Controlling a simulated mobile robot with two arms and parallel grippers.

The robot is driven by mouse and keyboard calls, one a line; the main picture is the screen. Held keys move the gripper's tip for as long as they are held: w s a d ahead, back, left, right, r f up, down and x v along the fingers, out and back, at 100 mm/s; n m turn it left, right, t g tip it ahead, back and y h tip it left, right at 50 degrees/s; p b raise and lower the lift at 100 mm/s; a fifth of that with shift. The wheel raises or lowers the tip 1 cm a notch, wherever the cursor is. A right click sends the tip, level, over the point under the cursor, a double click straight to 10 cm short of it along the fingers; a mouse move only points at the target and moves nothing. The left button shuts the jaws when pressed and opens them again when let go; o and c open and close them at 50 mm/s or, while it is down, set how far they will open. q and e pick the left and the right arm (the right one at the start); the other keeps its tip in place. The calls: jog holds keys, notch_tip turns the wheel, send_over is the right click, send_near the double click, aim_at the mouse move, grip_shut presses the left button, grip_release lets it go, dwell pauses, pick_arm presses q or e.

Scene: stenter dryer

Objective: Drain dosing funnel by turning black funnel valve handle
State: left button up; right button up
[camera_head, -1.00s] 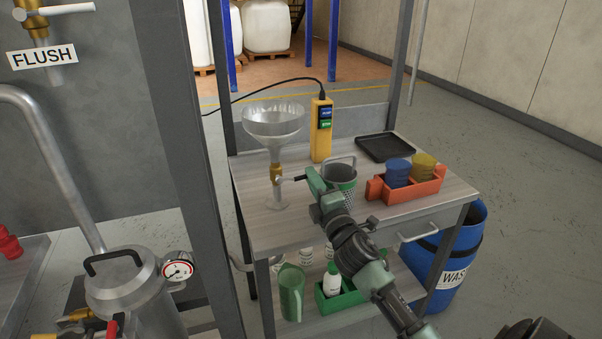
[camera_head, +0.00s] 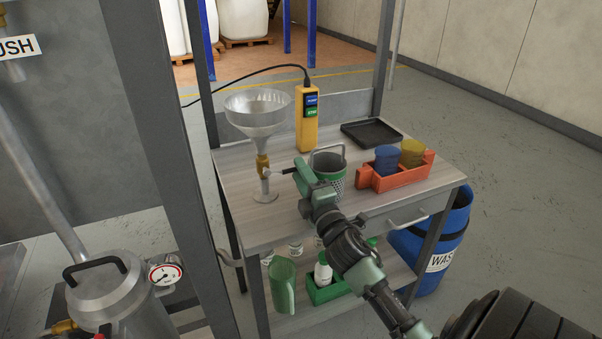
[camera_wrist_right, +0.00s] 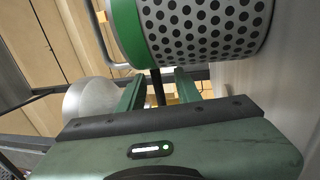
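The dosing funnel (camera_head: 257,112) is a metal cone on a stand on the grey table. Below it is a brass valve (camera_head: 262,168). The black funnel valve handle (camera_head: 283,171) sticks out to the right toward my right gripper (camera_head: 298,172). In the right wrist view, the dark handle (camera_wrist_right: 158,88) lies between the two green fingers of my right gripper (camera_wrist_right: 160,90). Gaps show on both sides of it, so the fingers look open around it. The funnel (camera_wrist_right: 90,103) shows at left there. The fingertips are small in the head view. My left gripper is not in view.
A perforated basket with a green rim (camera_head: 330,172) stands close beside my right gripper. Behind are a yellow handheld control (camera_head: 307,120) and a black tray (camera_head: 371,133). A red carrier (camera_head: 398,176) holds blue and yellow containers. A grey upright post (camera_head: 165,150) stands left of the table.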

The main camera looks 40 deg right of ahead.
jog(key=shift+r, duration=0.15)
notch_tip(320, 180, up, 20)
jog(key=p, duration=0.4)
